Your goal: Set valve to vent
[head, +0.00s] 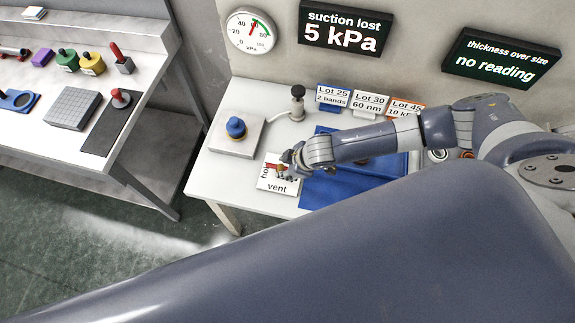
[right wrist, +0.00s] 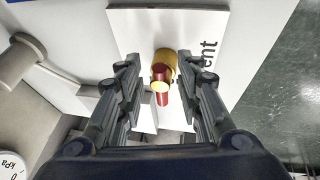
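The valve shows as a red handle (head: 272,166) with a yellow body, on a white plate (head: 266,185) marked "vent" at its near edge and, partly covered, "hol…" at its left edge. In the head view the handle seems to point left, toward the "hol…" side. In the right wrist view the yellow valve body (right wrist: 166,59) and its red lever stand between my fingers. My right gripper (head: 286,163) is over the valve. Its fingers, also in the right wrist view (right wrist: 158,62), are apart, with gaps on both sides of the valve. My left gripper is not in view.
A dial gauge (head: 251,31) and a display (head: 345,26) reading "suction lost 5 kPa" are on the wall. A block with a blue knob (head: 236,128) stands left of the plate. Lot cards (head: 333,97) stand behind. A blue mat (head: 318,189) lies to the right.

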